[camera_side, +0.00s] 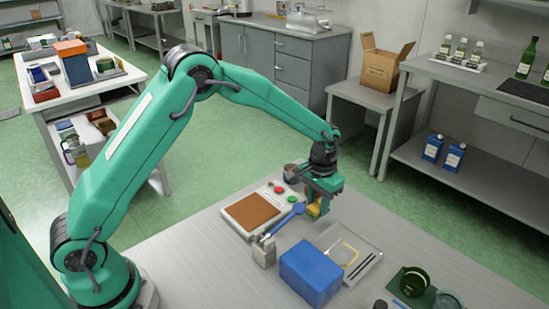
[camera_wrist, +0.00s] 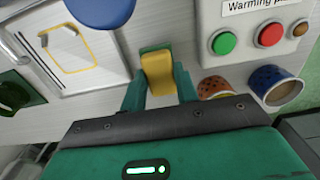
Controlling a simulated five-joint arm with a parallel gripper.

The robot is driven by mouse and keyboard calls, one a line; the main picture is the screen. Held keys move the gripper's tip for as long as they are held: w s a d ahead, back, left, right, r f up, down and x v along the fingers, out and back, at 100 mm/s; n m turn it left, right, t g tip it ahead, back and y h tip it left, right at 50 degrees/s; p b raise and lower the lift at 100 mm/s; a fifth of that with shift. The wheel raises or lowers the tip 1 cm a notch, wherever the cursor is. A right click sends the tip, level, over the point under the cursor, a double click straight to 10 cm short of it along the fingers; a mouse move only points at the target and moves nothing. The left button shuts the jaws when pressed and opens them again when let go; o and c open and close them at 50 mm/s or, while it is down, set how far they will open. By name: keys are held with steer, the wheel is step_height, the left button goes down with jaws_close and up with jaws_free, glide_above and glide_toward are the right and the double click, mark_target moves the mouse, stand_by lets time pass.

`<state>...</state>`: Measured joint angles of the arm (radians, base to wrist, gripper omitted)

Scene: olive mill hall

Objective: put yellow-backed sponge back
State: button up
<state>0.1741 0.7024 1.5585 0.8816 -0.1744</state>
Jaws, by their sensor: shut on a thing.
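My gripper (camera_side: 320,204) is shut on the yellow-backed sponge (camera_side: 314,209), at the far side of the grey table. In the wrist view the sponge (camera_wrist: 158,73) sits between my two teal fingers (camera_wrist: 159,88), its yellow face showing with a dark green strip at the far end. How far it is above the table I cannot tell. A pale tray (camera_side: 329,238) with a yellow outline lies nearer the side camera; it also shows at the left of the wrist view (camera_wrist: 94,72). The outline looks empty.
A blue spoon-like thing (camera_side: 298,209) leans from a grey holder (camera_side: 263,251) close to my gripper. A blue box (camera_side: 310,273) stands before the tray. The warming plate (camera_side: 236,229) has red and green buttons. Two cups (camera_wrist: 275,87) stand near my gripper. Green round items (camera_side: 413,281) lie right.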

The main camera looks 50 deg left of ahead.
mark_target(318, 205)
steer(key=shift+f, duration=1)
steer(key=o, duration=0.9)
steer(key=shift+f, duration=0.1)
steer(key=shift+o, duration=0.2)
step_height(318, 205, up, 12)
